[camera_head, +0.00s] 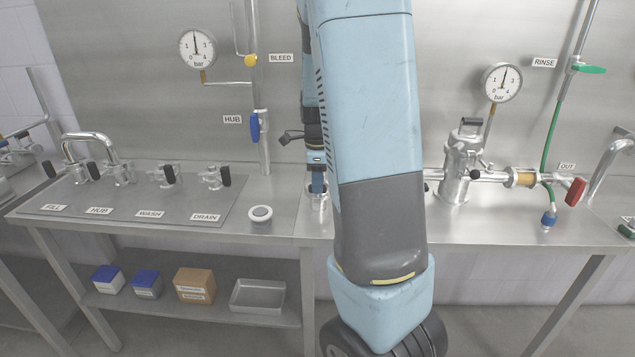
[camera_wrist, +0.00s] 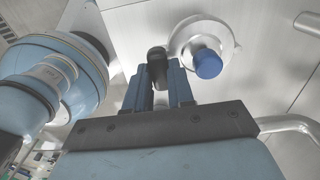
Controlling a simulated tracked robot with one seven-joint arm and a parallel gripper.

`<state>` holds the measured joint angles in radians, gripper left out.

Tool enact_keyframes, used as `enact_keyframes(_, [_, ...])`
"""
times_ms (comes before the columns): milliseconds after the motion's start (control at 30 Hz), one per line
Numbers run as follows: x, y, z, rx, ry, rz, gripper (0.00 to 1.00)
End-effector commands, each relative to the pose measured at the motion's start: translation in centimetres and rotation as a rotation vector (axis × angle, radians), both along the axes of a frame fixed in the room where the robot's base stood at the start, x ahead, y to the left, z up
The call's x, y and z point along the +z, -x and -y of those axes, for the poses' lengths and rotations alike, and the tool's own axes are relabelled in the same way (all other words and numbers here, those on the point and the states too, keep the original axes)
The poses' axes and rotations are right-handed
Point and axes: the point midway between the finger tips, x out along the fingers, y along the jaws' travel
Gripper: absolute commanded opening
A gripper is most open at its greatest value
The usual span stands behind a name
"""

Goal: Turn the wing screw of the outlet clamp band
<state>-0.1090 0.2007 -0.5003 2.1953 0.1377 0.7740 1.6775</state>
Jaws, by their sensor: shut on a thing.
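My gripper (camera_wrist: 162,88) has its two blue fingers closed on a dark, stubby cylindrical piece (camera_wrist: 157,57). I cannot tell whether this piece is the wing screw. Beyond the fingers in the wrist view is a pale round flange (camera_wrist: 231,44) with a blue cap (camera_wrist: 207,64). In the head view my gripper (camera_head: 317,184) points down at the bench, left of my arm, over a small metal fitting (camera_head: 318,203). The outlet line (camera_head: 492,177), by the OUT label (camera_head: 567,166), stands well to the right. A clamp with a dark knob (camera_head: 475,174) is on it. My arm hides the bench's middle.
A steel vessel (camera_head: 461,165) with a gauge (camera_head: 501,82) stands right of my arm. A red handle (camera_head: 575,191) and a blue hose end (camera_head: 548,219) are further right. A white puck (camera_head: 260,213) and several black-handled valves (camera_head: 168,174) are left.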

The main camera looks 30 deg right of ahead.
Motion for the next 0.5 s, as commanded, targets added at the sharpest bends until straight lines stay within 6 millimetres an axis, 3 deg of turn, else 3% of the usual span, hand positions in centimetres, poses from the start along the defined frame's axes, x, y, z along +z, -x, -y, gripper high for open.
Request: enact_keyframes(500, [0.00,-0.01,0.00,-0.033,0.000,0.000,0.00])
